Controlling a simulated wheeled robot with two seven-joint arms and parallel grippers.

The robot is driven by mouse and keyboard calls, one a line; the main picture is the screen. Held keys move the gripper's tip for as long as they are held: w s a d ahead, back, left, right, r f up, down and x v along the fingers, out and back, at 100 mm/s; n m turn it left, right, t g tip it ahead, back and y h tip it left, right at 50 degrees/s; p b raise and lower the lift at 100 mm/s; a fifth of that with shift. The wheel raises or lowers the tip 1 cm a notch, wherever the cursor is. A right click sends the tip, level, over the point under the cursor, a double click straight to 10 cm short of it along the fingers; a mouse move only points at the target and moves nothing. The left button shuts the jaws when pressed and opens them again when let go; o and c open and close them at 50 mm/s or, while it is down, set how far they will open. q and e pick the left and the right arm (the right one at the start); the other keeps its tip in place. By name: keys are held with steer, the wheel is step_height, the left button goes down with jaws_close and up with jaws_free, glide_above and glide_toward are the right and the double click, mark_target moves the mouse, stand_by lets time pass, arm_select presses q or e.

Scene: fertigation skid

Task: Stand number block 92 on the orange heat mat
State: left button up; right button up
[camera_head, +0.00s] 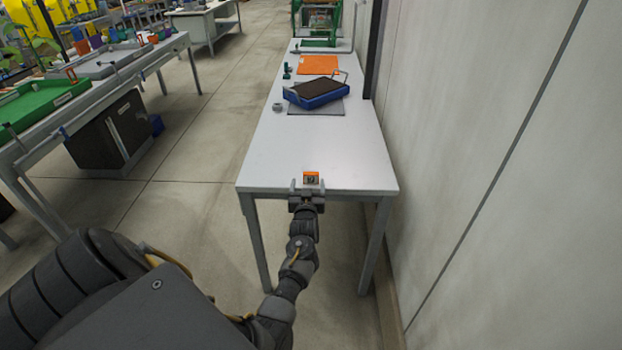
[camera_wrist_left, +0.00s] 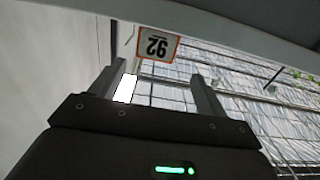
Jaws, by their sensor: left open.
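Number block 92 (camera_head: 312,178), white with an orange border, is at the near edge of the long white table. In the left wrist view the block (camera_wrist_left: 158,46) shows its 92 upside down, beyond the fingertips. My left gripper (camera_head: 307,186) is open at the table's near edge, its fingers pointing at the block. In the wrist view the open gripper (camera_wrist_left: 157,85) has nothing between its fingers. The orange heat mat (camera_head: 318,64) lies flat near the far end of the table, and its visible surface is bare. My right gripper is not in view.
A blue tray with dark filling (camera_head: 318,92) sits on a grey mat (camera_head: 331,107) between block and heat mat. A small green item (camera_head: 287,71) and a grey ring (camera_head: 277,106) are left of it. The near half is mostly clear. A wall (camera_head: 480,150) runs along the right.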

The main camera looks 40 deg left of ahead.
mark_target(311, 176)
arm_select(q)
steer(key=shift+w+d+p+x, duration=0.15)
steer(key=shift+p+x, duration=0.05)
steer(key=shift+x, duration=1.45)
steer(key=shift+w+d+p+x, duration=0.1)
steer(key=shift+d+p+x, duration=0.1)
steer(key=shift+x, duration=1.45)
steer(key=shift+f, duration=0.1)
steer(key=c, duration=1)
